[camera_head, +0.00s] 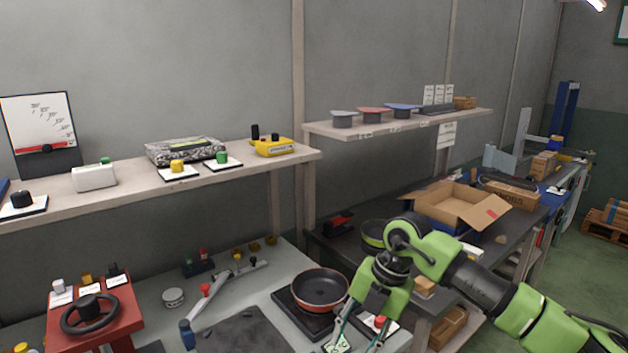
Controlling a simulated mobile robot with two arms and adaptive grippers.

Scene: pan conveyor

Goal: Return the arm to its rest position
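My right arm, green and black, reaches in from the lower right. Its gripper (352,343) points down at the front edge of the worktop, just right of the pan. Its two thin fingers stand apart with no object visible between them; the tips are near the bottom of the picture. A dark pan (320,288) with a reddish rim sits on a black square plate (290,301) on the grey worktop. The gripper looks apart from the pan. My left gripper is not in view.
A red box with a black wheel (90,313) stands at the lower left. A dark mat (245,335) lies left of the pan. An open cardboard box (455,207) and a green-rimmed pan (374,235) stand behind my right arm. Shelves (250,164) run above the worktop.

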